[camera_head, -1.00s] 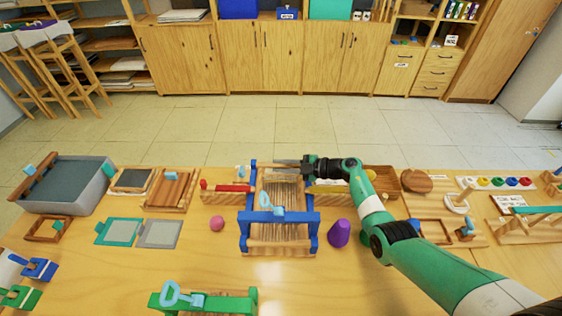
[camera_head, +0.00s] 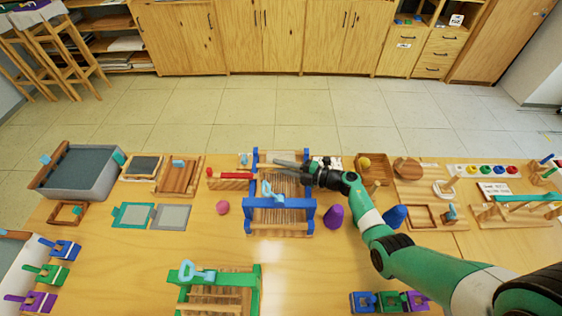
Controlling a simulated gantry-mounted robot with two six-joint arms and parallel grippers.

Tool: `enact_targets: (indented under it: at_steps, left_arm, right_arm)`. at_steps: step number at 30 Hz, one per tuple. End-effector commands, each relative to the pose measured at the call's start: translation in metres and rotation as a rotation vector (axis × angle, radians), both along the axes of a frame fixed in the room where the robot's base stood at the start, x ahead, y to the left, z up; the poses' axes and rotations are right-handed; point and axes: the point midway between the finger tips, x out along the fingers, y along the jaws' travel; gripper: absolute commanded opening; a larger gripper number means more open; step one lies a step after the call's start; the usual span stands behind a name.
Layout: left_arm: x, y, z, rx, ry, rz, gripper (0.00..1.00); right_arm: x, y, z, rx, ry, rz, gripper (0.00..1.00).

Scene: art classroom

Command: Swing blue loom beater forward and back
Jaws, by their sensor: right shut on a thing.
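The blue loom (camera_head: 309,208) stands near the middle of the table, with pale threads running front to back. Its blue beater bar (camera_head: 290,203) lies across the front part, with a light-blue loop handle (camera_head: 270,190) on it. My right gripper (camera_head: 281,165) reaches in from the right over the rear part of the loom, behind the bar. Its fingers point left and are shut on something. What they hold is too small and covered to tell. The fingers look apart from the light-blue handle. My left gripper is out of view.
A green loom (camera_head: 256,276) stands in front, a purple cone (camera_head: 333,217) and a blue cone (camera_head: 395,216) to the right. A pink ball (camera_head: 222,207) and a red-handled tool (camera_head: 225,175) lie left.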

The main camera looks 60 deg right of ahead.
Motion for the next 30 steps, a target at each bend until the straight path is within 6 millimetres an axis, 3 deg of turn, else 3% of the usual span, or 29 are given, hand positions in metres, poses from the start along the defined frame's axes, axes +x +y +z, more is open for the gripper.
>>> enact_targets:
  at_steps: [10,11,12,23,26,30]
  left_arm:
    - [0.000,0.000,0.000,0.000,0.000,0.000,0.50]
    - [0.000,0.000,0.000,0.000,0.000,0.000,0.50]
    - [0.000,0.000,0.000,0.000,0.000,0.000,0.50]
    - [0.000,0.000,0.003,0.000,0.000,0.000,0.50]
    - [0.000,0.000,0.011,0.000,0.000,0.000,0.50]
    - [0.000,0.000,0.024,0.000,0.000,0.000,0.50]
  right_arm:
    - [0.000,0.001,0.000,0.002,0.000,0.002,0.00]
    - [0.000,0.001,0.000,0.002,0.000,0.002,0.25]
    - [0.000,0.001,0.000,0.002,0.000,0.002,0.32]
    - [-0.004,-0.001,0.001,0.003,0.001,0.000,0.32]
    - [-0.017,-0.004,0.005,0.002,0.001,-0.003,0.32]
    - [-0.049,-0.010,0.009,0.005,0.002,-0.005,0.32]
